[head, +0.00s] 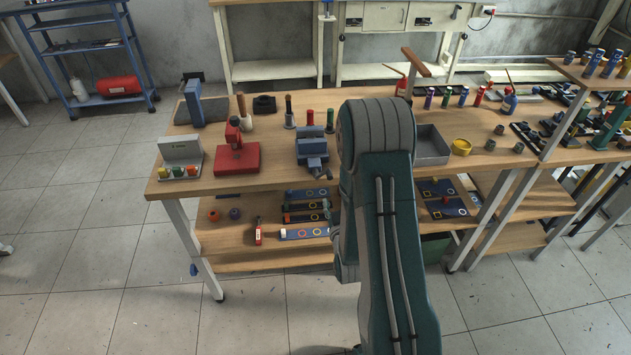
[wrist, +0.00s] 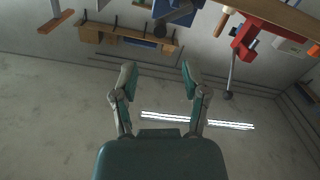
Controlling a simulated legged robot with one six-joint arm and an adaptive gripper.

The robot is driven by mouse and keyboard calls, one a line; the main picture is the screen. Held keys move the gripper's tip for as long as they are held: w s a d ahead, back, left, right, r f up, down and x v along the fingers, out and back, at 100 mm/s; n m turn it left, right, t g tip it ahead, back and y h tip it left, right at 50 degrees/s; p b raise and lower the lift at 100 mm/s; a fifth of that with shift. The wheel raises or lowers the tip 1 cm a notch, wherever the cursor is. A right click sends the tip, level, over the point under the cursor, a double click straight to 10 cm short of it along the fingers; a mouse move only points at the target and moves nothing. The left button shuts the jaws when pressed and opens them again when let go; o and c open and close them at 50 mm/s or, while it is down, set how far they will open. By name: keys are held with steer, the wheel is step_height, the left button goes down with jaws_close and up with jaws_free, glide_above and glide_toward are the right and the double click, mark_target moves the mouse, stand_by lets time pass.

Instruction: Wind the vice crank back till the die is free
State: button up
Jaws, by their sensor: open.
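The blue-grey vice (head: 311,148) stands at the front edge of the bench, left of my arm, in the head view. A dark crank part (head: 327,178) shows low at its front, small and unclear. I cannot make out the die in its jaws. In the wrist view, which looks upside down, a blue-grey body (wrist: 180,12) that seems to be the vice is cut by the top edge, with a dark round knob (wrist: 160,31) beside it. My gripper (wrist: 158,77) is open and empty, apart from both.
A red press (head: 237,158) stands left of the vice; its ball-ended lever (wrist: 229,95) hangs clear in the wrist view. A grey tray (head: 432,146) and yellow ring (head: 461,147) lie right of my arm. A lower shelf (head: 275,255) holds blue plates. The floor in front is clear.

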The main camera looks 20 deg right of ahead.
mark_target(328, 175)
steer(key=x, duration=0.3)
steer(key=shift+w+d+f, duration=0.25)
steer(key=shift+w+d, duration=0.05)
steer(key=shift+d, duration=0.05)
steer(key=x, duration=0.5)
steer(key=shift+w+a+r, duration=0.1)
steer(key=shift+w+a, duration=0.2)
steer(key=shift+a, duration=0.05)
steer(key=shift+w, duration=0.45)
steer(key=shift+d, duration=0.4)
jaws_close()
steer(key=shift+w+a, duration=0.1)
steer(key=shift+a, duration=0.05)
